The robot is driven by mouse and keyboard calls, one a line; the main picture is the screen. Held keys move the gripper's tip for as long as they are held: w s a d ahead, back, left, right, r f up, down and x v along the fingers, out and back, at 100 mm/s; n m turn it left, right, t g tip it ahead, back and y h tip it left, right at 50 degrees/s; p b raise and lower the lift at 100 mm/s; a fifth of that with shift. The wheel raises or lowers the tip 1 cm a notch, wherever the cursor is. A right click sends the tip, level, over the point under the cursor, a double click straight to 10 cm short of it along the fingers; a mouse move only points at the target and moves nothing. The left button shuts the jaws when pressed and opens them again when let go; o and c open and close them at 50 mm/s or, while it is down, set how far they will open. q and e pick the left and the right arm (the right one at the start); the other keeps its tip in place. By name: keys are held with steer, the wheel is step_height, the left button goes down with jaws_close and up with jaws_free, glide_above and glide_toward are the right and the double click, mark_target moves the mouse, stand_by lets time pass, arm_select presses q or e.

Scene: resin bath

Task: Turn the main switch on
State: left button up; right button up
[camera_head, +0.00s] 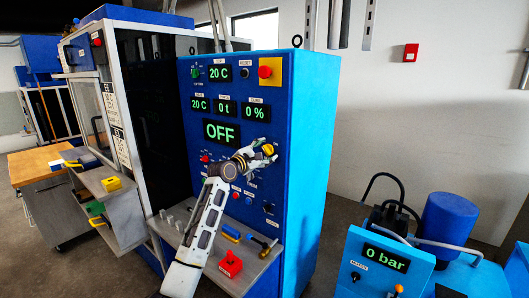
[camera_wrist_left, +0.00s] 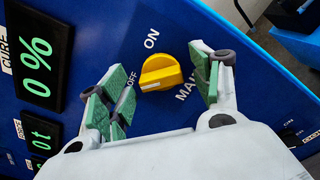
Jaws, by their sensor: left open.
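The main switch is a yellow rotary knob (camera_wrist_left: 160,72) on the blue control panel, with labels ON, OFF and MAIN around it. In the left wrist view its white mark points towards OFF. In the head view the knob (camera_head: 268,149) shows at my left gripper's tips. My left gripper (camera_wrist_left: 157,90) is open, with one green-padded finger on each side of the knob. A gap shows between the pads and the knob. The large display (camera_head: 221,131) reads OFF. My right gripper is in neither view.
A red emergency button on a yellow plate (camera_head: 265,71) sits higher on the panel. A grey shelf (camera_head: 240,268) below the panel holds a red block (camera_head: 230,264) and small tools. A pump unit with a 0 bar display (camera_head: 386,258) stands at right.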

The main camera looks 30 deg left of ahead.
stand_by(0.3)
arm_select(q)
steer(key=c, duration=0.9)
steer(key=shift+c, duration=0.6)
